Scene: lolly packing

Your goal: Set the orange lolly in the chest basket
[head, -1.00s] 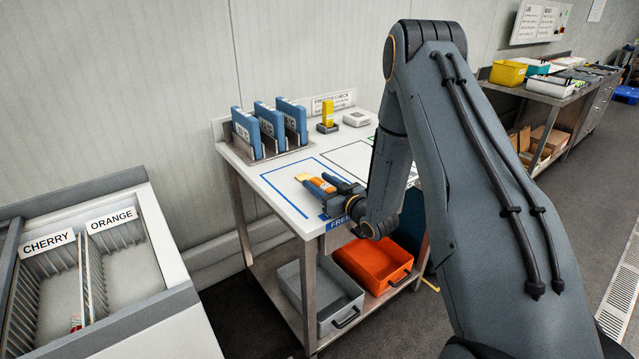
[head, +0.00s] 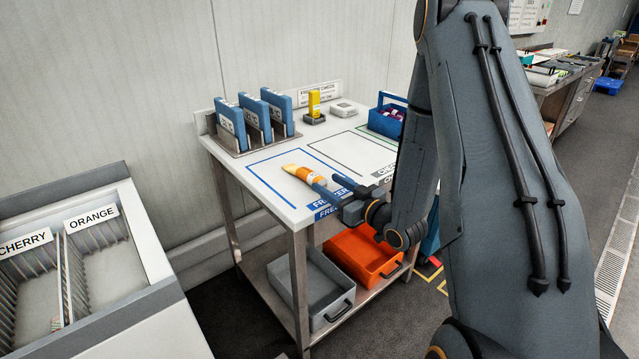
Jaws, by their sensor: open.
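The orange lolly (head: 303,174) lies on the white table top inside the blue-outlined square, its pale yellow end pointing to the back left. My gripper (head: 330,183) is open at the table's front edge, its two blue fingers pointing at the lolly's near end. I cannot tell whether a finger touches it. The chest freezer (head: 165,300) stands at the lower left. Its basket labelled ORANGE (head: 110,270) shows a bare floor and wire walls. The basket beside it is labelled CHERRY (head: 30,300), with a small red-and-white item at its near end.
Blue folders (head: 230,122) stand in a rack at the table's back left. A yellow device (head: 314,103), a white box (head: 343,109) and a blue caddy (head: 386,118) stand behind. Grey (head: 318,322) and orange (head: 375,268) bins sit on the lower shelf.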

